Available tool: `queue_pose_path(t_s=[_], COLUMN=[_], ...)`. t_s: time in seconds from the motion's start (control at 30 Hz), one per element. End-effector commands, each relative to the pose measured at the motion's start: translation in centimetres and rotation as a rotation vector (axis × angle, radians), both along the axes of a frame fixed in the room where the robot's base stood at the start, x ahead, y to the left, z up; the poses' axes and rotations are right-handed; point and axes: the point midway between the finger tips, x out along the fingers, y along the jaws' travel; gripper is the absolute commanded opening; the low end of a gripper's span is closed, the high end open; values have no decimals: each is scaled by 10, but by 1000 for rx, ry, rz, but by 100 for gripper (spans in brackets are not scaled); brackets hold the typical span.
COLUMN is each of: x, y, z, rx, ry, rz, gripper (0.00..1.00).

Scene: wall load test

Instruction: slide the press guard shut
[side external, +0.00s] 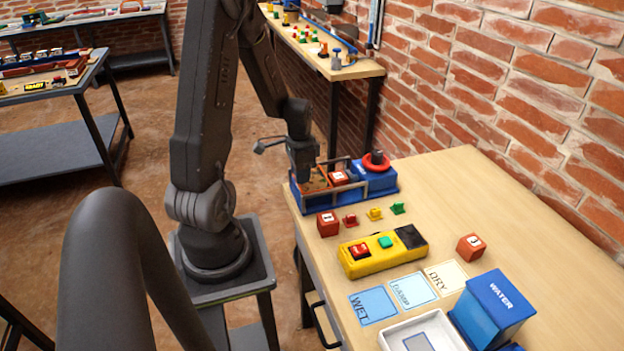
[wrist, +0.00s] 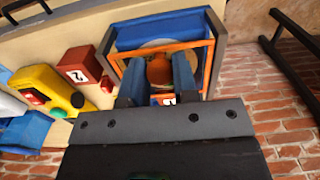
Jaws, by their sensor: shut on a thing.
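The press (side external: 375,183) is a blue unit with a dark rail frame at the far left corner of the wooden table. The press guard shows as an orange frame (wrist: 208,52) over the press in the wrist view. My gripper (side external: 304,176) points down at the left end of the press. In the wrist view my gripper (wrist: 159,70) has its fingers within the orange frame, shut on the guard. The exact contact is hidden. A red numbered cube (side external: 338,177) sits in the press. A red ring (side external: 377,162) surrounds a dark knob at its right.
In front of the press are a red cube (side external: 327,224), small red, yellow and green pieces, and a yellow control box (side external: 383,253). Another red cube (side external: 471,247), label cards, a white tray and a blue WATER box (side external: 495,302) lie nearer. A brick wall borders the right.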

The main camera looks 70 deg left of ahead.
Motion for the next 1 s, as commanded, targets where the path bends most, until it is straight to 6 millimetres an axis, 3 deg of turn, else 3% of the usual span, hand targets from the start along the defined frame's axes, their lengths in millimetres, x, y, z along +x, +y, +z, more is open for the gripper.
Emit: queue_pose_path(t_s=[0.33,1.0], x=[2,25], y=[0,0], z=[0,0], rx=[0,1], ry=[0,-1], rz=[-1,-1], gripper=[6,6])
